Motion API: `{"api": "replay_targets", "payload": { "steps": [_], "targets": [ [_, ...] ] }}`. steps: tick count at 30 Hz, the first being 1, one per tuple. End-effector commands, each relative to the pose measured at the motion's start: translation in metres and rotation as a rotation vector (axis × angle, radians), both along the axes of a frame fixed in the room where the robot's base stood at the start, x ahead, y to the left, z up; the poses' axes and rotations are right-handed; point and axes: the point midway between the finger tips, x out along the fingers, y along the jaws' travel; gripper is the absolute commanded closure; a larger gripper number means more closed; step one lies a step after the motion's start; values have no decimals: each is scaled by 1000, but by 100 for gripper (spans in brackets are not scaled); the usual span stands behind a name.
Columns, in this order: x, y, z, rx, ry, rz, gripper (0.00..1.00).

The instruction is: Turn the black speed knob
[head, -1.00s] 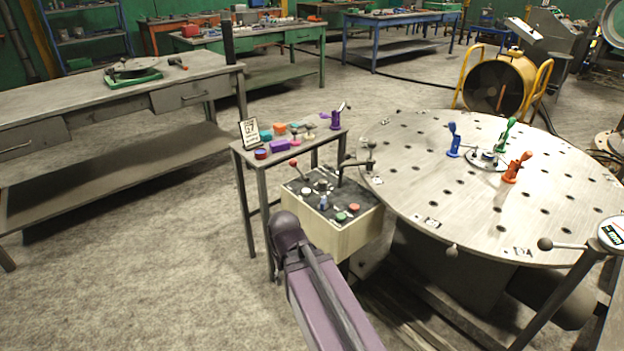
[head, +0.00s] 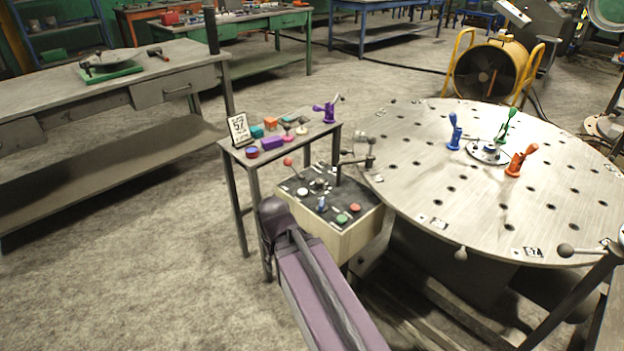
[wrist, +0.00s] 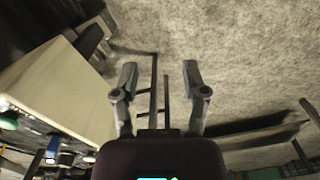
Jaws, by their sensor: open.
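The control box (head: 355,240) stands beside the small side table. A dark round knob (head: 319,185) on its dark top panel looks like the black speed knob, but it is small and hard to make out. Around it are a red-balled lever (head: 288,161), a white button (head: 302,192), a blue switch (head: 322,205), a green button (head: 342,218) and a red button (head: 355,208). In the wrist view, my gripper (wrist: 158,80) is open and empty, its fingers apart above the floor to one side of the pale box (wrist: 60,85). The knob is not identifiable there.
The side table (head: 300,140) holds coloured parts, a purple clamp (head: 327,112) and a number card (head: 239,130). A large round table (head: 440,180) with blue, green and red clamps stands right of the box. A crank lever (head: 369,150) rises behind the box. Floor at left is open.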

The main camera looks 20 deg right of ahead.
Motion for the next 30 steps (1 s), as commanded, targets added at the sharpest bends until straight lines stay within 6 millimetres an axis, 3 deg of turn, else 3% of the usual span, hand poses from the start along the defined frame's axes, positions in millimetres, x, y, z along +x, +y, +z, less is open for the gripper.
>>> {"api": "replay_targets", "payload": {
  "steps": [13,16,19,23,30],
  "targets": [
    [0,0,0,0,0,0,43],
    [1,0,1,0,-1,-1,13],
    [7,-4,5,1,-9,-4,10],
    [24,-14,16,5,-33,-15,10],
    [87,-62,55,10,-133,-64,10]
  ]
}}
